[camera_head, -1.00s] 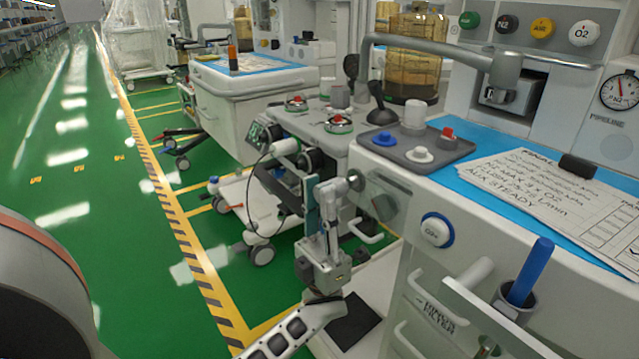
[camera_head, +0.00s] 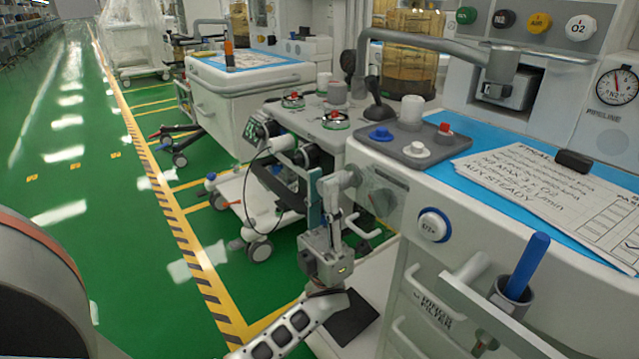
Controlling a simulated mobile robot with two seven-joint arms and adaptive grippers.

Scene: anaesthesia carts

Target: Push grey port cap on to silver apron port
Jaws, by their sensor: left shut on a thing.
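My left gripper (camera_head: 331,199) is at the front apron of the near cart, with its fingers pointing up. It is shut on a small grey piece, apparently the grey port cap (camera_head: 352,176), close against the apron face. The fingers hide much of this piece. The silver apron port cannot be made out apart from the gripper and cap, so I cannot tell whether the cap touches it or how far on it sits. My right gripper is not in view.
A grey tray (camera_head: 437,158) with blue, white and red caps stands on the near cart's top. A dark knob (camera_head: 382,203) is right of my gripper. Below are a round white button (camera_head: 433,225) and drawer handles. A second cart stands close behind.

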